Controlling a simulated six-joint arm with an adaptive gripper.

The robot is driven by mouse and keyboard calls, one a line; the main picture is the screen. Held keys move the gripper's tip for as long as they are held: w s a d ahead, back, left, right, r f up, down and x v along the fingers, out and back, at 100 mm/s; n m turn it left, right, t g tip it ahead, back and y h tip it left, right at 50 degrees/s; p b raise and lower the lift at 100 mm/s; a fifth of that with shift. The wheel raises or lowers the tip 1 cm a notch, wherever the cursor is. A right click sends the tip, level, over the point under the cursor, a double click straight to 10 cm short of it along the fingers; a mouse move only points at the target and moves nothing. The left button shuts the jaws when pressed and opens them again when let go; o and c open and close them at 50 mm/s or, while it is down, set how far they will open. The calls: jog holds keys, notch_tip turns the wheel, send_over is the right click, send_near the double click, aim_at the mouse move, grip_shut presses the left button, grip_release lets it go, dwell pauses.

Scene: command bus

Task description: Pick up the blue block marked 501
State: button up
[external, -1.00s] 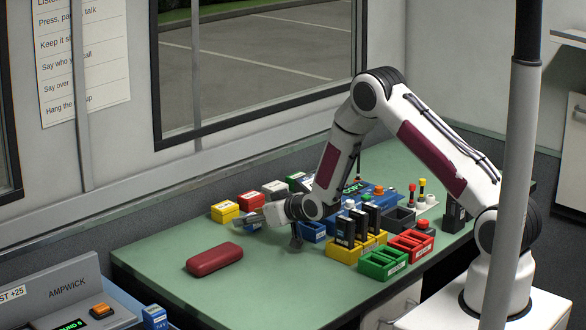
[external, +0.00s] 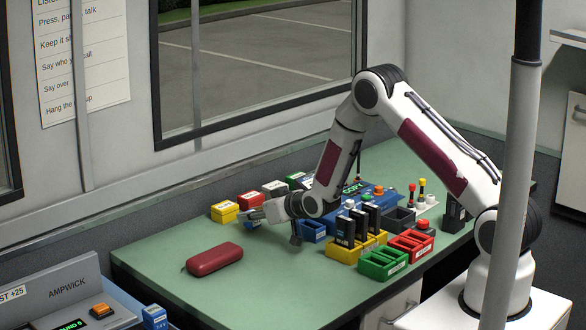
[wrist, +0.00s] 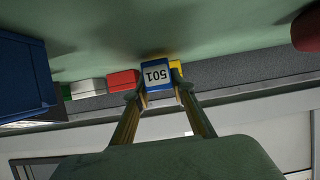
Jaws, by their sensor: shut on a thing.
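The blue block marked 501 (wrist: 158,75) shows in the middle of the wrist view, with its white label facing the camera and the number upside down. My gripper (wrist: 159,95) has a finger on each side of it and is shut on it. In the external view my gripper (external: 252,215) is low over the far left part of the green table, beside the yellow block. There the blue block is mostly hidden by the gripper, and I cannot tell whether it touches the table.
A yellow block (external: 224,212), a red block (external: 251,200) and a white block (external: 274,188) stand in a row along the window side. A dark red case (external: 214,259) lies in front. Yellow, red and green trays (external: 383,265) stand to the right.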

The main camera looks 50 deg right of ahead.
jog(key=shift+r, duration=4.65)
